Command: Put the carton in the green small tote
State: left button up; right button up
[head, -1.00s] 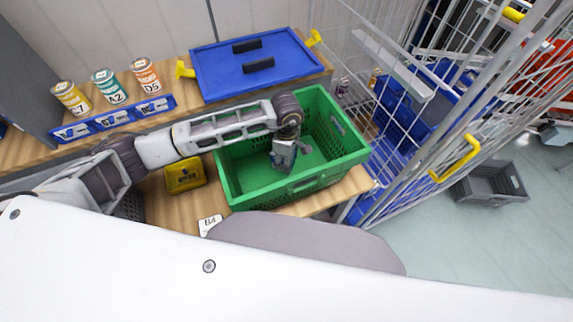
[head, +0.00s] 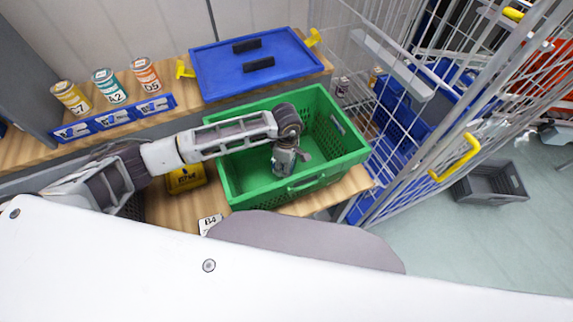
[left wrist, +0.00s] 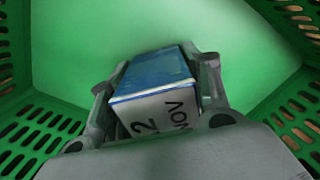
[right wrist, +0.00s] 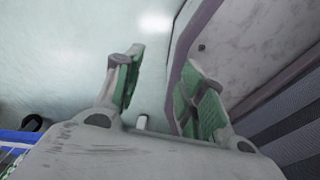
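The carton (left wrist: 158,80) is a small box with a blue face and a white side with dark print. It shows in the left wrist view over the green floor of the tote, between the fingers of my left gripper (left wrist: 160,85). The fingers sit close against both of its sides. In the head view my left gripper (head: 288,160) points down inside the green small tote (head: 232,187), below its rim; the carton is hidden there. Whether the carton touches the tote floor I cannot tell. My right gripper (right wrist: 158,85) is open and empty in the right wrist view.
A yellow box (head: 186,180) is left of the tote. A wire cage (head: 400,150) stands at right, with a grey crate (head: 490,182) on the floor.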

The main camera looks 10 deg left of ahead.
pick_arm(q)
jog(key=o, duration=0.4)
pick_arm(e)
jog(key=shift+w, duration=0.4)
jog(key=shift+w, duration=0.1)
pick_arm(q)
jog(key=shift+r, duration=0.15)
pick_arm(e)
jog(key=shift+d+r, duration=0.15)
jog(key=shift+d, duration=0.1)
